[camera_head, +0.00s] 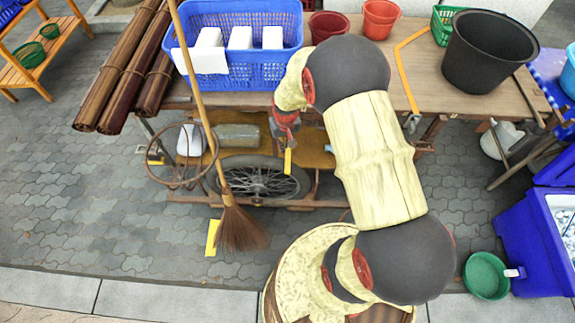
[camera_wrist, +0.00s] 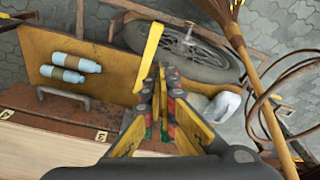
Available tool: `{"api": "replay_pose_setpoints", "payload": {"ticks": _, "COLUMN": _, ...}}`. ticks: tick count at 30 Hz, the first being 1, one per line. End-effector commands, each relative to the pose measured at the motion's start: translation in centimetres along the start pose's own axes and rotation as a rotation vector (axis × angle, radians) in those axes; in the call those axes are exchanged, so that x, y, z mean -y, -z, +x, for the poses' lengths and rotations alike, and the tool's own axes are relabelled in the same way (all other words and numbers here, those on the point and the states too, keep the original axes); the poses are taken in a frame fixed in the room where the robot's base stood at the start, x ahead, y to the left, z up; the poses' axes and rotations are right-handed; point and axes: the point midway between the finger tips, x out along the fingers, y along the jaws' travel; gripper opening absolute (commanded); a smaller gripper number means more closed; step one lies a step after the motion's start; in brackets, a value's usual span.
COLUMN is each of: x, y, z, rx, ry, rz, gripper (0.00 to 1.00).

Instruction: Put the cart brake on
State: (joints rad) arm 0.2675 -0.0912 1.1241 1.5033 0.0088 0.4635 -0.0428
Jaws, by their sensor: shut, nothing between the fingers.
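The wooden cart (camera_head: 230,192) carries a spoked wheel (camera_head: 258,178) low on its near side; the wheel is also in the wrist view (camera_wrist: 185,45). A narrow yellow lever (camera_head: 288,163), which looks like the brake, stands upright by the wheel's right side. In the wrist view the lever (camera_wrist: 150,50) runs left of the wheel and its lower end passes close to my fingers. My gripper (camera_wrist: 167,75) is shut and empty, its tips just beside the lever. I cannot tell whether they touch. In the head view my arm partly hides this area.
A broom (camera_head: 240,225) leans at the cart's left, near a rusty ring (camera_head: 185,155). The tabletop (camera_head: 425,85) holds a blue basket (camera_head: 240,75), a black bucket (camera_head: 485,50) and red pots (camera_head: 380,18). Bottles (camera_wrist: 70,68) lie on the lower shelf. Paving (camera_head: 80,205) at left is clear.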

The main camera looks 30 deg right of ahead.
Motion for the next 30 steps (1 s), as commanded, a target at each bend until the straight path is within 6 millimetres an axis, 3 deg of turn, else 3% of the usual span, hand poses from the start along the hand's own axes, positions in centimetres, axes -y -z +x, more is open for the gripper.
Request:
{"api": "replay_pose_setpoints", "payload": {"ticks": 1, "x": -0.5, "y": -0.7, "z": 2.0, "rx": 0.017, "ry": -0.001, "rz": 0.009, "gripper": 0.0}}
{"api": "replay_pose_setpoints", "payload": {"ticks": 3, "x": -1.0, "y": -1.3, "z": 4.0, "rx": 0.028, "ry": -0.002, "rz": 0.018, "gripper": 0.0}}
{"api": "replay_pose_setpoints", "payload": {"ticks": 7, "x": -1.4, "y": -2.1, "z": 6.1, "rx": 0.04, "ry": -0.002, "rz": 0.027, "gripper": 0.0}}
{"api": "replay_pose_setpoints", "payload": {"ticks": 23, "x": -1.5, "y": -2.3, "z": 6.9, "rx": 0.042, "ry": -0.002, "rz": 0.028, "gripper": 0.0}}
{"api": "replay_pose_setpoints", "payload": {"ticks": 30, "x": -1.5, "y": -2.5, "z": 8.9, "rx": 0.043, "ry": -0.002, "rz": 0.028, "gripper": 0.0}}
